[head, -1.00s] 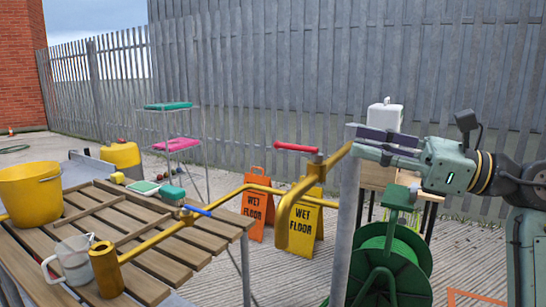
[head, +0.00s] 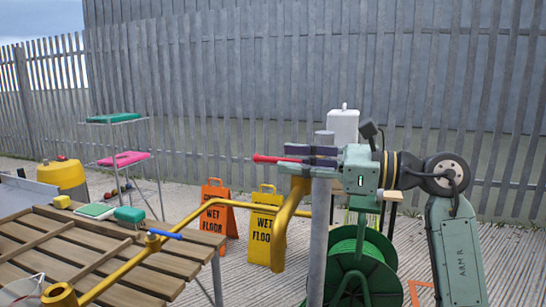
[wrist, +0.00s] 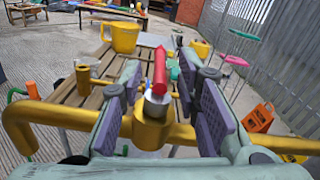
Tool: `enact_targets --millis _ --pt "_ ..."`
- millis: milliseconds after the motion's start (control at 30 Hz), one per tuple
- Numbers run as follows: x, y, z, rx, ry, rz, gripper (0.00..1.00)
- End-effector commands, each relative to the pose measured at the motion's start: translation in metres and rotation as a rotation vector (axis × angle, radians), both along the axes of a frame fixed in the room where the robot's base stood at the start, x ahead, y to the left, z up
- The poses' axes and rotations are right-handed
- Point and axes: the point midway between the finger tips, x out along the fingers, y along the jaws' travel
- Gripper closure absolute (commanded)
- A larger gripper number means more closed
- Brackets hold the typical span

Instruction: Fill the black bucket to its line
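No black bucket shows in either view. A yellow pipe (head: 288,228) with a downturned spout stands by a grey post, with a red lever handle (head: 272,158) on top; the handle also shows in the wrist view (wrist: 160,72). My gripper (head: 308,156) is level with the handle, just to its right in the head view. In the wrist view my gripper (wrist: 158,105) has its purple-padded fingers apart, one on each side of the valve, with gaps visible. I cannot tell whether anything touches. A blue lever (head: 166,235) sits on the pipe further left.
A slatted wooden table (head: 110,255) fills the lower left. A green hose reel (head: 362,262) stands below my arm. Two wet-floor signs (head: 264,228) stand behind the pipe.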

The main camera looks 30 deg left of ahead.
Motion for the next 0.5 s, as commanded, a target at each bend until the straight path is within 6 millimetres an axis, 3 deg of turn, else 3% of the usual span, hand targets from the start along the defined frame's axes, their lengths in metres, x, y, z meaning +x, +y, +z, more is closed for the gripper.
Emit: enact_targets --millis 200,500 --pt "-0.008 0.031 0.001 0.0 0.0 0.002 0.7" --pt "-0.011 0.041 0.0 0.001 0.0 0.0 0.7"
